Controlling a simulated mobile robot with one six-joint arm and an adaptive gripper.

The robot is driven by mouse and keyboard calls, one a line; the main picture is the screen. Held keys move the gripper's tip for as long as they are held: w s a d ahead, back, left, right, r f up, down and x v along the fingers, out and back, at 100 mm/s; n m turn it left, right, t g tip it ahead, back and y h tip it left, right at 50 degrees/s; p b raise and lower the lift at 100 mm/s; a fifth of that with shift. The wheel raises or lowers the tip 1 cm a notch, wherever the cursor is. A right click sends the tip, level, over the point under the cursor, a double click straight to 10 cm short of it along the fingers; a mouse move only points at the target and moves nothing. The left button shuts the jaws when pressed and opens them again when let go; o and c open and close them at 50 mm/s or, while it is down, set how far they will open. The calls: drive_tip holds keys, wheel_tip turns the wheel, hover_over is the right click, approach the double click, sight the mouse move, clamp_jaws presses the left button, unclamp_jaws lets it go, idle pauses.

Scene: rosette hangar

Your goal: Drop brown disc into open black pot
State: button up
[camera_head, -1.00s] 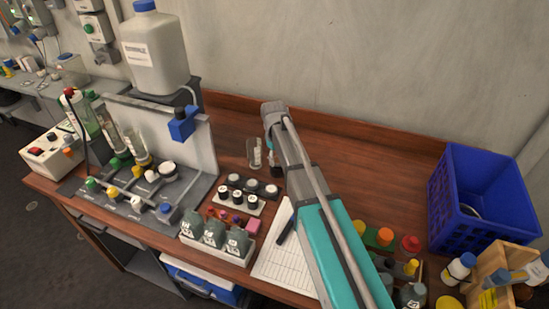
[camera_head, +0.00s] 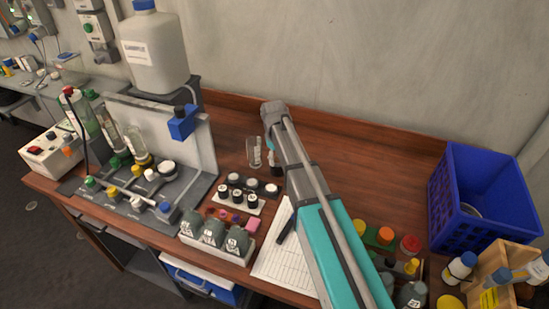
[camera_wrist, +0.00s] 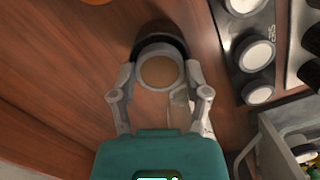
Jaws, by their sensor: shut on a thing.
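In the wrist view, the brown disc (camera_wrist: 160,71) is a round brown face inside a pale grey ring. My gripper (camera_wrist: 161,74) has one finger on each side of it and is shut on it. The dark rim of the black pot (camera_wrist: 160,33) shows just beyond and around the far side of the disc. I cannot tell whether the disc touches it. In the head view, my gripper (camera_head: 272,146) points down over the bench behind the capped jars. The disc is hidden there by my arm.
A clear glass (camera_head: 254,152) stands close to my gripper. White-topped jars (camera_head: 252,184) stand in racks just in front. A clipboard sheet (camera_head: 282,262) lies nearer the front edge. A blue crate (camera_head: 485,195) is at right. Bare wood lies between my arm and the crate.

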drive_tip(key=o, duration=1)
drive_tip(key=shift+s+r+p, duration=0.15)
drive_tip(key=shift+r+p, duration=3.6)
drive_tip(key=s+d+m, duration=0.4)
drive_tip(key=s+d, duration=0.3)
drive_tip(key=s, duration=0.3)
drive_tip(key=s+d+m+t, duration=0.1)
drive_tip(key=s+d+m, duration=0.3)
drive_tip(key=s+d, duration=0.3)
drive_tip(key=s, duration=0.3)
drive_tip(key=shift+s+d+y, duration=0.15)
drive_tip(key=shift+s+y, duration=0.1)
drive_tip(key=shift+y, duration=0.15)
